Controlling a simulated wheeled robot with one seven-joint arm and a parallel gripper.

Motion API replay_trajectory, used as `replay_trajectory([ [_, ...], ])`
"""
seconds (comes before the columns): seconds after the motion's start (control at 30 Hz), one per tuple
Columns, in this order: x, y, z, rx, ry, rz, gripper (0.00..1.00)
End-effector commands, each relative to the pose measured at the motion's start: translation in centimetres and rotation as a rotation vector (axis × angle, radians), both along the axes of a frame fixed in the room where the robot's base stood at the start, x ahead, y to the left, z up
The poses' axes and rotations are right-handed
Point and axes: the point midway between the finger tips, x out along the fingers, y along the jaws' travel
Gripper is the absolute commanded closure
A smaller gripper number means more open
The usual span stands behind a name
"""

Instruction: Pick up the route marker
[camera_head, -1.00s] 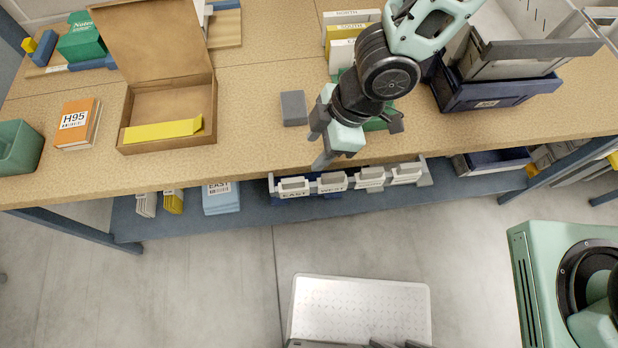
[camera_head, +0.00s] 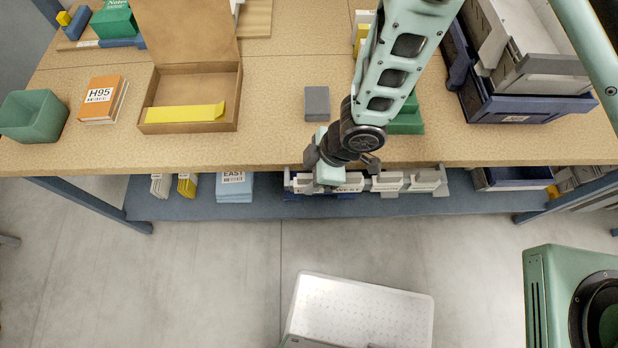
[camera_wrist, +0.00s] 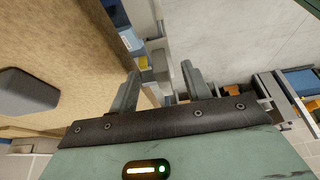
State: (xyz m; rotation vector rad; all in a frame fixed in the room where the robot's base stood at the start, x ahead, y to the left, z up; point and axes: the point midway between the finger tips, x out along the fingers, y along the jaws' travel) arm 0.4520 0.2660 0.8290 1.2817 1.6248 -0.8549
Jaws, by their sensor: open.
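No object is plainly marked as the route marker. Grey-white labelled pieces stand in a rack (camera_head: 440,181) on the blue lower shelf; a WEST label (camera_head: 349,188) shows beside my gripper. My gripper (camera_head: 335,176) is just beyond the table's front edge, in front of the rack, and hides part of it. In the wrist view my gripper (camera_wrist: 158,82) is open, its fingers apart with nothing clearly held between them. I cannot tell how far it is above the rack.
The table edge (camera_head: 250,168) runs close to my gripper. On the table are a grey block (camera_head: 317,103), an open cardboard box (camera_head: 190,128), an orange H95 book (camera_head: 101,100) and a green bin (camera_head: 35,118). Blue EAST packets (camera_head: 234,187) lie on the shelf.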

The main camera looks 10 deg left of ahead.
Motion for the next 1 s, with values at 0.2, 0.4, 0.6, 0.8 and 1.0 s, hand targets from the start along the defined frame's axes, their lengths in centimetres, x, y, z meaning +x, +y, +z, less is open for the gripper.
replay_trajectory([
  [0.2,-0.7,0.8,-2.7,-0.002,0.001,0.003,0.52],
  [0.4,-0.7,1.2,-3.9,-0.001,0.0,0.0,0.52],
  [0.6,-0.7,1.2,-3.9,-0.001,0.0,0.0,0.52],
  [0.8,-0.7,1.2,-3.9,-0.001,0.001,0.0,0.99],
  [1.0,-0.7,1.2,-3.9,0.0,0.001,0.0,0.99],
])
